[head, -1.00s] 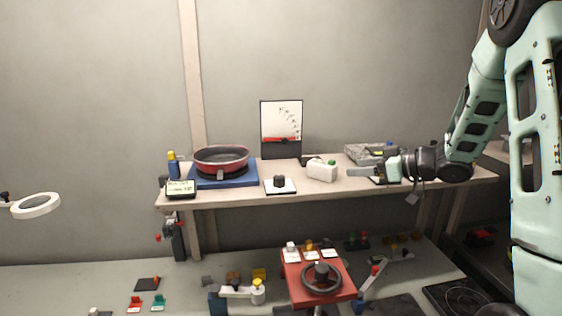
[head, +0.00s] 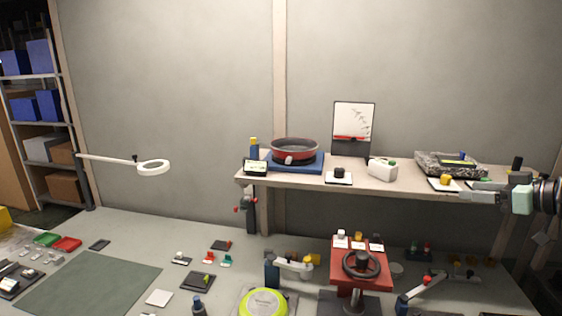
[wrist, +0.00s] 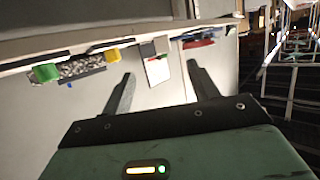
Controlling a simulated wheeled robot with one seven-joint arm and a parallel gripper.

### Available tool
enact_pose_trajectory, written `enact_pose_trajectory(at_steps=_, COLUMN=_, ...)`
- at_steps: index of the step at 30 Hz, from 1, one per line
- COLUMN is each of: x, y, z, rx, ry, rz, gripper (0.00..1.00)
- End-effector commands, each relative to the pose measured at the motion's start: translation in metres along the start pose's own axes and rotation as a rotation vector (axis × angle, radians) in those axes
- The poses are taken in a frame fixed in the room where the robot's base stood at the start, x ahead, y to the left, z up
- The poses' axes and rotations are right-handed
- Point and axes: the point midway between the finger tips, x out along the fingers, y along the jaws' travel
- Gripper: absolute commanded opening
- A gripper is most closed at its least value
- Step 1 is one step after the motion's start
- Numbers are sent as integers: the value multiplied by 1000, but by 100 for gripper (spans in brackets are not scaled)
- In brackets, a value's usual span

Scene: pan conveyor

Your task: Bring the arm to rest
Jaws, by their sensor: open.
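My gripper (head: 478,196) is at the right of the head view, level with the right end of the raised shelf (head: 390,182), with my arm coming in from the right edge. In the wrist view its two fingers (wrist: 160,88) are spread apart with nothing between them. The fingers point toward the wall and shelf side, and the wrist view is turned, so exact distances are hard to tell. No object is held.

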Motion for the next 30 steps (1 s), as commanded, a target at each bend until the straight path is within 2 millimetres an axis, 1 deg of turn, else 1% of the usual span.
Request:
enact_pose_trajectory(at_steps=1, x=0, y=0, z=0, rx=0, ry=0, rz=0, gripper=60)
enact_pose_trajectory(at_steps=3, x=10, y=-5, z=-1, rx=-9, ry=-9, rz=11, gripper=60)
enact_pose_trajectory(at_steps=11, x=40, y=-19, z=-5, rx=-36, ry=-51, rz=66, gripper=60)
enact_pose_trajectory(at_steps=17, x=71, y=-44, z=-6, rx=-54, ry=-113, rz=121, gripper=60)
enact_pose_trajectory(at_steps=20, x=87, y=-65, z=-3, rx=-59, ry=-163, rz=149, gripper=60)
enact_pose_trajectory(at_steps=23, x=104, y=-96, z=3, rx=-62, ry=-234, rz=172, gripper=60)
enact_pose_trajectory(at_steps=25, x=113, y=-128, z=12, rx=-61, ry=-307, rz=181, gripper=60)
enact_pose_trajectory(at_steps=26, x=116, y=-145, z=18, rx=-61, ry=-346, rz=180, gripper=60)
enact_pose_trajectory(at_steps=27, x=118, y=-170, z=27, rx=-60, ry=-404, rz=178, gripper=60)
enact_pose_trajectory(at_steps=28, x=117, y=-189, z=35, rx=-58, ry=-452, rz=173, gripper=60)
enact_pose_trajectory(at_steps=29, x=115, y=-209, z=43, rx=-58, ry=-502, rz=165, gripper=60)
enact_pose_trajectory(at_steps=30, x=109, y=-235, z=55, rx=-57, ry=-571, rz=151, gripper=60)
